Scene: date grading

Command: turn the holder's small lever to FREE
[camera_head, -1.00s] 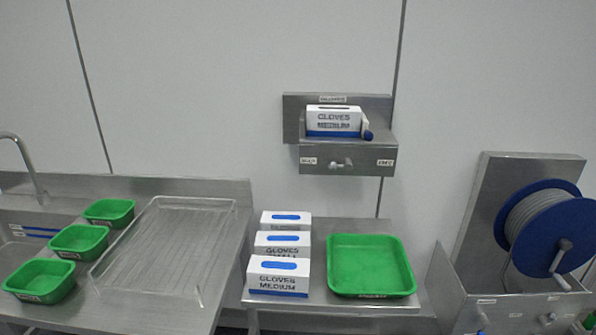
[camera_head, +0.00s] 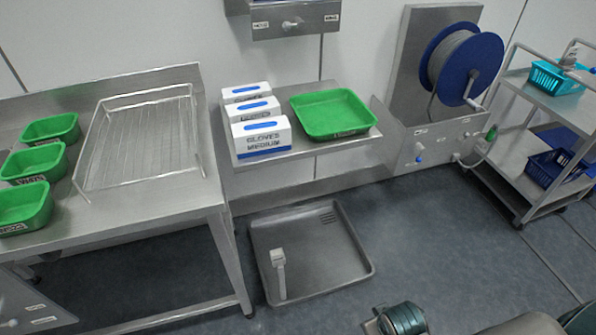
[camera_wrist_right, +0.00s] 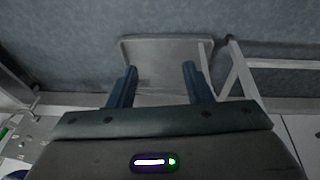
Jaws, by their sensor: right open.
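The steel glove holder (camera_head: 270,30) is on the wall at the top of the head view, cut off by the frame edge. Its small pale lever (camera_head: 291,23) is on the front face, between a label on the left (camera_head: 260,25) and a label on the right (camera_head: 332,17). The labels are too small to read surely, and I cannot tell which one the lever points to. My right gripper (camera_wrist_right: 160,76) is open and empty in the wrist view, over the floor and far from the holder. My left gripper is not in view.
Below the holder, a steel shelf (camera_head: 300,148) carries white glove boxes (camera_head: 262,140) and a green tray (camera_head: 332,113). A floor basin (camera_head: 325,250) lies beneath. A table (camera_head: 130,215) stands left; a hose reel (camera_head: 462,62) and a trolley (camera_head: 525,165) stand right. Open floor lies in front.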

